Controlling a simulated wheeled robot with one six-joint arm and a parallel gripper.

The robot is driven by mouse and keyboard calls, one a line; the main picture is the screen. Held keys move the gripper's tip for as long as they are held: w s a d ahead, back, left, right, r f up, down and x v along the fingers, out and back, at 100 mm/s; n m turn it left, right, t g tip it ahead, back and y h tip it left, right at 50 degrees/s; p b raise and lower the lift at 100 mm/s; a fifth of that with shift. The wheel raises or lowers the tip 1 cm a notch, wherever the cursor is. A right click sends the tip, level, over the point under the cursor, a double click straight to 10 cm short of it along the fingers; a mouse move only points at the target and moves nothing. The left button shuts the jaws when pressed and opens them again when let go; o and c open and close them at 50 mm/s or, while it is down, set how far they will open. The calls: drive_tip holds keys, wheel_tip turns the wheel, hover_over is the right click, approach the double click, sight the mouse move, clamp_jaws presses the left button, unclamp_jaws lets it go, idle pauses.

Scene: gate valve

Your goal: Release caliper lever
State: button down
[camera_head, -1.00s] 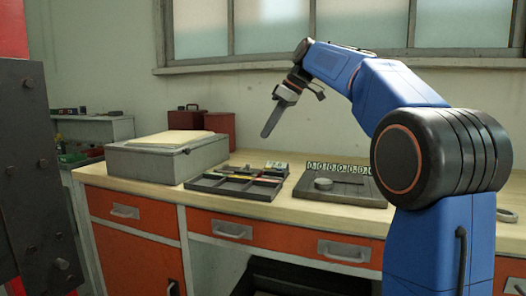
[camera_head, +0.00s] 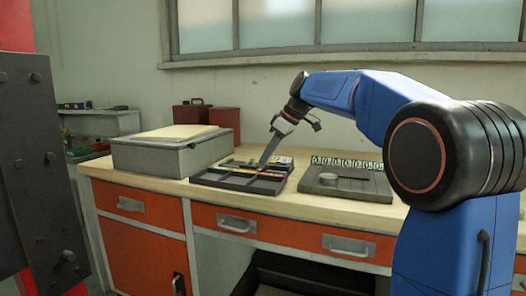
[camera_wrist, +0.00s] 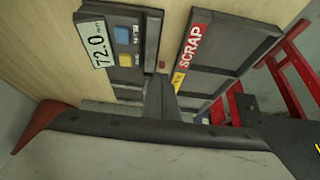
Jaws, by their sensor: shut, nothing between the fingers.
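My gripper (camera_head: 264,164) is shut and empty. It points down and a little left, with its tips over the dark divided tray (camera_head: 237,182) on the bench. The other has a red SCRAP label (camera_wrist: 190,45). I cannot make out the caliper or its lever for sure. Whether the tips touch the tray, I cannot tell.
A grey case (camera_head: 172,152) stands left of the tray. A dark board (camera_head: 350,187) with a round disc (camera_head: 328,177) and a row of number tags (camera_head: 347,162) lies right of it. A dark bolted plate (camera_head: 35,170) stands at far left. The bench front strip is clear.

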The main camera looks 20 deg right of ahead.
sight(268, 167)
drive_tip(key=shift+s+d+f+t+y, duration=0.3)
drive_tip(key=shift+d+t+y, duration=0.15)
drive_tip(key=shift+y, duration=0.25)
idle(0.5)
drive_tip(key=shift+s+d+f+t+y, duration=0.2)
drive_tip(key=shift+s+d+t+y, duration=0.1)
drive_tip(key=shift+t+y, duration=0.3)
drive_tip(key=shift+s+d+f+t+y, duration=0.15)
drive_tip(key=shift+d+f+t+y, duration=0.2)
drive_tip(key=shift+y, duration=0.25)
drive_tip(key=shift+s+d+f+t+y, duration=0.2)
drive_tip(key=shift+t+y, duration=0.2)
drive_tip(key=shift+y, duration=0.2)
drive_tip(key=shift+f, duration=0.15)
drive_tip(key=shift+d+f, duration=0.1)
drive_tip(key=shift+f, duration=0.05)
